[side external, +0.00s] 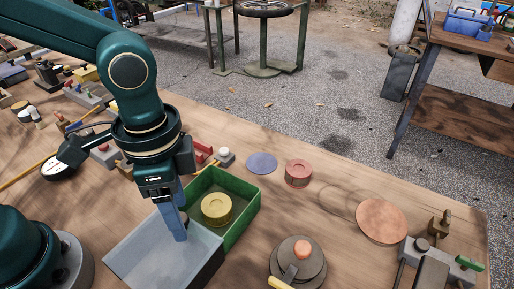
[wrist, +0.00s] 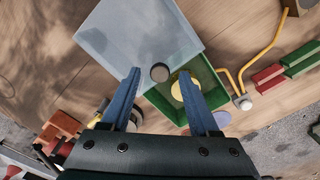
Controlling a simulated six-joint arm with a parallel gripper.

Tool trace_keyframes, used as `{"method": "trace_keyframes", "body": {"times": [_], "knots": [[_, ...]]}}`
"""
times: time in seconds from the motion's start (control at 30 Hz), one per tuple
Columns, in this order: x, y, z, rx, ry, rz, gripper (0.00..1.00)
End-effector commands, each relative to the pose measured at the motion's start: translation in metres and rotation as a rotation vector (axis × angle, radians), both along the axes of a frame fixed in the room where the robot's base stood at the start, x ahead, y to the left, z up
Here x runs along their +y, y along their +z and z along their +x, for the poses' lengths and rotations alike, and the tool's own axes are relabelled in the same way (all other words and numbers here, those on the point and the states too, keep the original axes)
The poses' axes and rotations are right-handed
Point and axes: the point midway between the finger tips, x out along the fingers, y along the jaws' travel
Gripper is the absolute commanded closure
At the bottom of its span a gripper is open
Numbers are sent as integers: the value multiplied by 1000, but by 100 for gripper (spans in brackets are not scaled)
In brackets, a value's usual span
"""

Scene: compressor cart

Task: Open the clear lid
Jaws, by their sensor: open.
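The clear lid (wrist: 130,35) is a pale see-through panel with a dark round knob (wrist: 160,72) near one end. In the side view the lid (side external: 150,258) extends toward the front left from the green box (side external: 242,218). Much of the green box is uncovered, and a yellow round piece (side external: 216,208) shows inside it. My gripper (side external: 179,236) points down over the lid's end nearest the box. In the wrist view my gripper (wrist: 160,74) is open, with its blue fingers apart on either side of the knob. I cannot tell whether either finger touches it.
A red round tin (side external: 298,174) and a blue-grey disc (side external: 262,163) lie beyond the box. A grey round part with an orange knob (side external: 298,265) stands to the right. A copper disc (side external: 381,222) lies farther right. A dial gauge (side external: 59,168) is at left.

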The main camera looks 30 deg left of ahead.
Motion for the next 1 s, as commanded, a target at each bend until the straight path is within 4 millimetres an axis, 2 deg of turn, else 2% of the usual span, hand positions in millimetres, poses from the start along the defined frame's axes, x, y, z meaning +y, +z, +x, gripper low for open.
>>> {"method": "trace_keyframes", "body": {"times": [0.33, 0.77, 0.87, 1.0], "knots": [[-1, 41, 1, -5, 0, -4, 39], [1, 47, 1, -2, 6, -2, 39], [8, 56, 7, -37, 44, -20, 39], [32, 75, 9, -116, 150, -55, 39]]}}
